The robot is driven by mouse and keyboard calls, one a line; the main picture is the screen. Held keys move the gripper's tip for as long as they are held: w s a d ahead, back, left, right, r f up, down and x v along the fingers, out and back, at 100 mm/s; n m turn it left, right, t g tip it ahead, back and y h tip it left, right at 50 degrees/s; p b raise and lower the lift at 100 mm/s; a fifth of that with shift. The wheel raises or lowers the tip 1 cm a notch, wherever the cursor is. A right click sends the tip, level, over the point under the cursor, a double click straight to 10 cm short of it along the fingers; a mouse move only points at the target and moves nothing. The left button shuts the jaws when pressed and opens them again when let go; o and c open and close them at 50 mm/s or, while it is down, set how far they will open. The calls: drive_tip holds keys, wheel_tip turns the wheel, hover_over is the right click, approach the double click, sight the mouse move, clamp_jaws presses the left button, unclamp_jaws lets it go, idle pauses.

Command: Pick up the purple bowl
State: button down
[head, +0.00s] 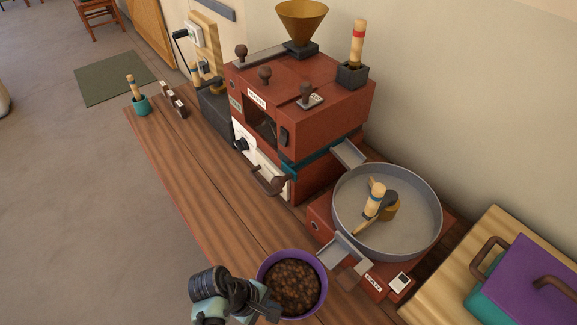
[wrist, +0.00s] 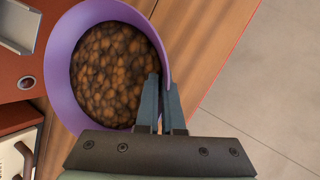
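The purple bowl (head: 262,267) is full of brown roasted beans and sits at the front of the wooden counter, below the cooling tray's chute. It also fills the upper left of the wrist view (wrist: 60,62). My gripper (head: 264,300) is at the bowl's near left side. In the wrist view my gripper (wrist: 163,88) has its two fingers close together across the bowl's wall, one inside by the beans and one outside. It looks shut on the rim. The bowl is upright; whether its base touches the counter is hard to tell.
The red roaster (head: 310,90) stands behind, with a round grey cooling tray (head: 415,245) and its metal chute (head: 340,251) close beside the bowl. A purple-lidded teal pot (head: 535,270) is at the right.

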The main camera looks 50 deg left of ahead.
drive_tip(key=s+a+b, duration=0.2)
drive_tip(key=s+a, duration=0.7)
drive_tip(key=s, duration=0.3)
drive_tip(key=shift+a+b, duration=0.15)
drive_tip(key=shift+b, duration=0.15)
drive_tip(key=shift+r, duration=0.1)
